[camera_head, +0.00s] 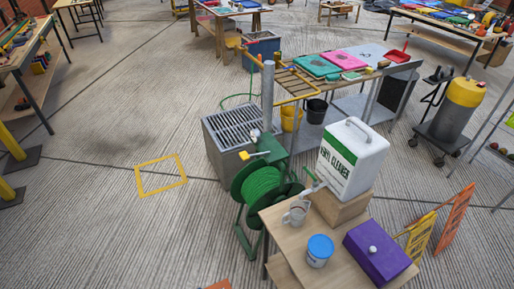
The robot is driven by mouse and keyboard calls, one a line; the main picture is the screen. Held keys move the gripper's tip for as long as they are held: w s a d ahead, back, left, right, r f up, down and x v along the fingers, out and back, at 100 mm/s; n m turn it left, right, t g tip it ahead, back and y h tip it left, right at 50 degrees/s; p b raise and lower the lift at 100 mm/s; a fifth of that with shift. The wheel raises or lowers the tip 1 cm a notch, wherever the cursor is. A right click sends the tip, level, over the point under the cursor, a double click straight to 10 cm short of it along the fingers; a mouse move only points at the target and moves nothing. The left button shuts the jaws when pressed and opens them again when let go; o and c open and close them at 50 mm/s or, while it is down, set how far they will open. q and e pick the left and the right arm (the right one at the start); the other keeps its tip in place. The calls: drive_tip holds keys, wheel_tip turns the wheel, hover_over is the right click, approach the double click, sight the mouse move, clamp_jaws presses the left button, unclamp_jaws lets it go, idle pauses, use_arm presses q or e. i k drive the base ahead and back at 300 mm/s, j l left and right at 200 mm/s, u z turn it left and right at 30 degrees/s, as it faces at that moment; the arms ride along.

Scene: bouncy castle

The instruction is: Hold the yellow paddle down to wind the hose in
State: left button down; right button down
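The green hose reel (238,199) stands on a frame at the left side of the wooden table, with bright green hose (262,185) wound on its drum. A small yellow paddle (244,155) sticks out on the left at the top of the reel, by a dark green housing (271,148). A thin green line of hose (236,97) shows behind the grated grey basin; where it joins the reel is hidden. Neither of my grippers is in view, and nothing is seen touching the paddle.
The wooden table (290,245) holds a white cleaner canister (350,165), a jug (296,212), a blue-lidded tub (319,250) and a purple box (379,252). The grated basin (232,128) stands close behind the reel. Floor to the left is open around a yellow square outline (160,190).

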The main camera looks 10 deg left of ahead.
sight(243, 155)
drive_tip(key=i+j+z, duration=0.25)
drive_tip(key=j+z, duration=0.25)
drive_tip(key=i+j+z, duration=0.1)
drive_tip(key=j+z, duration=0.15)
drive_tip(key=j, duration=0.15)
drive_tip(key=i+j+z, duration=0.15)
drive_tip(key=j+z, duration=0.15)
